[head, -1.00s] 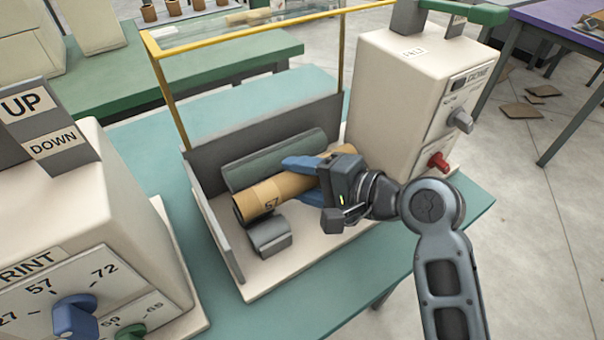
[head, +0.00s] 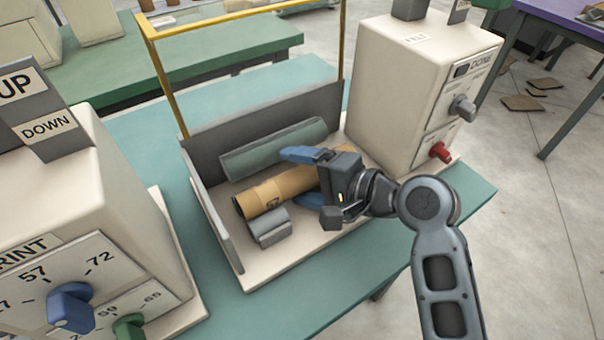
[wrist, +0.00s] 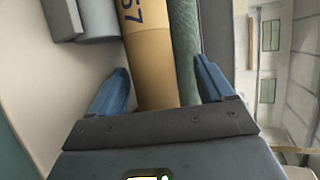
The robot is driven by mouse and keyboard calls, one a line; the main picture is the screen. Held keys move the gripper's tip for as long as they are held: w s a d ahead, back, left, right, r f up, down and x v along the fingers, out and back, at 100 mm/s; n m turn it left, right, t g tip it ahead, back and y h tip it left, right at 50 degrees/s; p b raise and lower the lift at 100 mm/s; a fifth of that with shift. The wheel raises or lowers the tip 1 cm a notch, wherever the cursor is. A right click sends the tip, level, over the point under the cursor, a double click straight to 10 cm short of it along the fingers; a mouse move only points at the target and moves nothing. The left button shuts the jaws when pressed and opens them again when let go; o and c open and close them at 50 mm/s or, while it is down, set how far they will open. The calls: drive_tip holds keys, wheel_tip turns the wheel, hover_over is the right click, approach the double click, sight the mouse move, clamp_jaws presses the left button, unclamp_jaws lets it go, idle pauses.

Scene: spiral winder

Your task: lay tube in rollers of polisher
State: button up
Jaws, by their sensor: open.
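The tan cardboard tube (head: 268,197), marked 57, lies between the grey-green back roller (head: 272,149) and the grey front roller (head: 268,228) of the polisher. Its far right part is hidden behind my gripper in the head view. My gripper (head: 298,176) is open around the tube's right part, with one blue finger on each side. In the wrist view the tube (wrist: 151,60) runs between the spread fingers (wrist: 160,90), with a gap on both sides. The green roller (wrist: 185,45) shows right beside it and the grey roller (wrist: 95,18) at the upper left.
The polisher's cream cabinet (head: 400,95) with a grey knob and a red knob (head: 440,152) stands to the right. A yellow guard frame (head: 165,75) rises over the rollers. The PRINT machine (head: 75,220) stands at left.

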drive_tip(key=shift+v, duration=3.9)
drive_tip(key=shift+r, duration=0.15)
wheel_tip(320, 180, up, 7)
drive_tip(key=p, duration=0.7)
drive_tip(key=shift+p, duration=0.4)
drive_tip(key=shift+f, duration=0.2)
